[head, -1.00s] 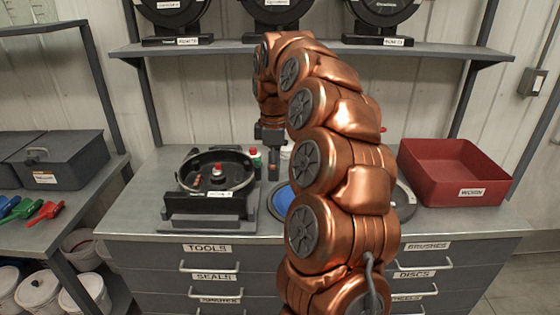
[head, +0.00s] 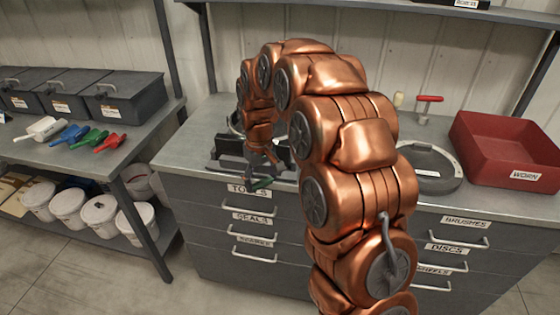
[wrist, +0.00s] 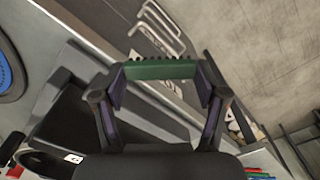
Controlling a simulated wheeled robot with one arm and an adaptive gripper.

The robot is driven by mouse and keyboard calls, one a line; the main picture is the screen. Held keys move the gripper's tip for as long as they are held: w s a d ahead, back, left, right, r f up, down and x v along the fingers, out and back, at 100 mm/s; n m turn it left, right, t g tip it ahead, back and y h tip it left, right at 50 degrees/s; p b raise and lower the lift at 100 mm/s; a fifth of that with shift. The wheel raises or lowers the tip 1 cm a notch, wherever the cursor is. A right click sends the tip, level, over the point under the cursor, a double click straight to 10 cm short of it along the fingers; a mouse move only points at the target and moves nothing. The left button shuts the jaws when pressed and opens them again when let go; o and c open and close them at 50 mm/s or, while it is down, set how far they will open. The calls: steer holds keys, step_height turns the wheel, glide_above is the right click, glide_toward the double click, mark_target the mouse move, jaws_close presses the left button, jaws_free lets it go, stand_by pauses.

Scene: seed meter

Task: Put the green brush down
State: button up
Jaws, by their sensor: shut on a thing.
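The green brush (wrist: 160,69) lies crosswise between the fingertips of my gripper (wrist: 160,76) in the wrist view, with a row of dark bumps along its far edge. My gripper is shut on it. In the head view, my gripper (head: 256,172) hangs low at the bench's front edge, near the TOOLS drawer, and the green brush (head: 263,183) shows as a small green strip below it. The brush seems clear of any surface. The dark seed meter stand (head: 222,160) is just behind, partly hidden by my arm.
A side bench at left holds scoop-like tools: white (head: 45,128), blue (head: 73,133), green (head: 91,138) and red (head: 110,143). Grey bins (head: 125,96) stand behind them, white buckets (head: 98,212) below. A red WORN bin (head: 505,148) and round grey lid (head: 430,168) are at right.

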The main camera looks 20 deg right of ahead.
steer(key=a+f+m, duration=0.2)
steer(key=a+f, duration=0.1)
steer(key=a, duration=0.1)
steer(key=shift+w+a+f, duration=0.3)
steer(key=shift+a+f, duration=0.05)
steer(key=shift+f, duration=0.15)
